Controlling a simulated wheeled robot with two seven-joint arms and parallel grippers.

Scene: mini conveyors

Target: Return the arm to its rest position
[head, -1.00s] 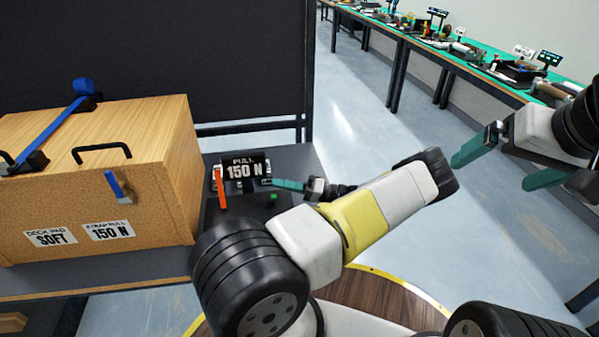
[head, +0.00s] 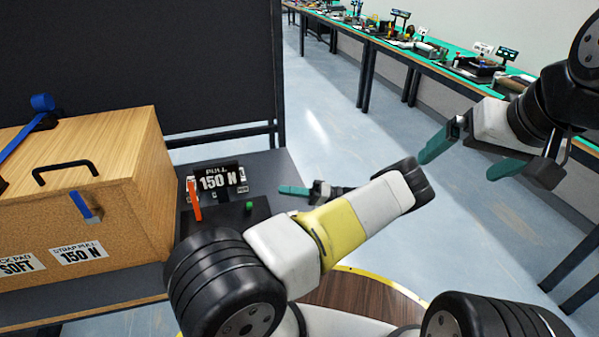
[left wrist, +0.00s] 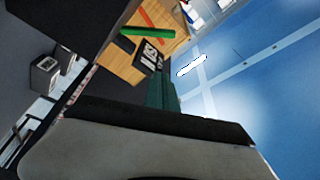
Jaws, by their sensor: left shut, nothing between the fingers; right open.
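My left gripper (head: 294,190) is beyond my left forearm in the head view, with green fingers shut and nothing held. It is to the right of the black device with the "PULL 150 N" sign (head: 217,179), apart from it. In the left wrist view the shut green fingers (left wrist: 161,92) show past the dark gripper body. My right gripper (head: 470,158) is at the upper right of the head view, open and empty, in the air over the floor.
A wooden box (head: 135,200) with a black handle, blue strap and "150 N" label stands on the dark table (head: 283,170) at left. The device has an orange lever (head: 194,200) and a green button (head: 249,206). Long benches (head: 440,66) line the back right. Floor between is clear.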

